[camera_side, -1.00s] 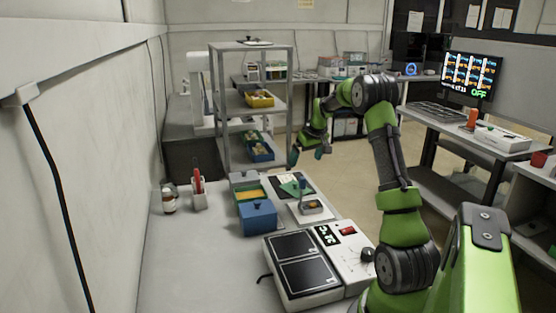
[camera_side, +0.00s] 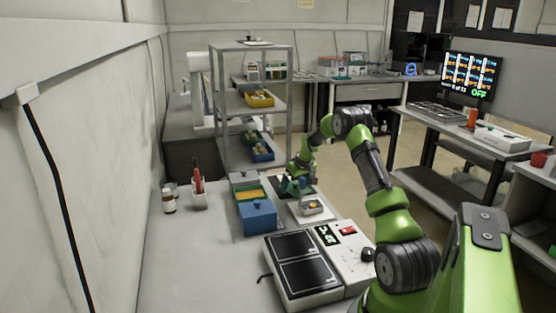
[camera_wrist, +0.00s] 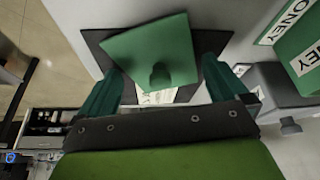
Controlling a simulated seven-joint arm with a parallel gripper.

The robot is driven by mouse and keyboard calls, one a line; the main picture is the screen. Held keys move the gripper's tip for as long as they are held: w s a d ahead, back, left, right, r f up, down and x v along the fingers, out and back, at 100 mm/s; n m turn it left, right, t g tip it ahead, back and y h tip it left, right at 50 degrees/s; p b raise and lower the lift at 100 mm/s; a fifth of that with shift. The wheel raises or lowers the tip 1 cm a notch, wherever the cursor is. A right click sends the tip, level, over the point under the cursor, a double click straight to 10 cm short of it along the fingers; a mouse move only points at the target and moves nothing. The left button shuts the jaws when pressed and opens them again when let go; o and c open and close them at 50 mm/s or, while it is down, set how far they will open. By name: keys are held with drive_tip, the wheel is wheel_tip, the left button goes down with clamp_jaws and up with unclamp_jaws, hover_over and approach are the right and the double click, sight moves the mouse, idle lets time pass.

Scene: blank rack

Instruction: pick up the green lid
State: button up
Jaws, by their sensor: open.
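The green lid (camera_wrist: 150,45) is a flat square plate with a round green knob, lying on a dark mat (camera_wrist: 97,37) in the wrist view. My gripper (camera_wrist: 160,70) is open, with one teal finger on each side of the lid's knob. The fingers show no hold on it. In the side view my gripper (camera_side: 294,184) is low over the dark mat and mostly hides the lid. I cannot tell the exact height of the fingertips above the lid.
A small tray (camera_side: 311,208) stands just in front of the mat. A blue lidded box (camera_side: 257,217), a green box (camera_side: 249,191) and a grey box (camera_side: 243,178) stand to the left. A scale (camera_side: 303,271) is nearer. The table's left part is mostly clear.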

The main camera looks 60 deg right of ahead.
drive_tip(key=c, duration=0.8)
drive_tip(key=shift+r, duration=0.25)
drive_tip(key=shift+c, duration=0.4)
drive_tip(key=r, duration=0.6)
drive_tip(key=w+r, duration=0.1)
drive_tip(key=r, duration=0.2)
drive_tip(key=shift+a, duration=0.3)
drive_tip(key=shift+c, duration=0.6)
drive_tip(key=w+a+r+n+y, duration=0.1)
drive_tip(key=w+a+n+y, duration=0.25)
drive_tip(key=a+n, duration=0.4)
drive_tip(key=w+a+r+n+y, duration=0.1)
drive_tip(key=w+a+n+y, duration=0.1)
drive_tip(key=w+a+n, duration=0.4)
drive_tip(key=shift+n+g, duration=0.25)
drive_tip(key=shift+g, duration=0.05)
drive_tip(key=shift+s+a+f, duration=0.3)
drive_tip(key=shift+a+f, duration=0.1)
drive_tip(key=shift+f, duration=0.4)
drive_tip(key=shift+s+a+f, duration=0.3)
drive_tip(key=shift+a+f, duration=0.05)
drive_tip(key=shift+f, duration=0.5)
drive_tip(key=shift+s+a+f, duration=0.3)
drive_tip(key=shift+a+f, duration=0.1)
drive_tip(key=shift+f, duration=0.4)
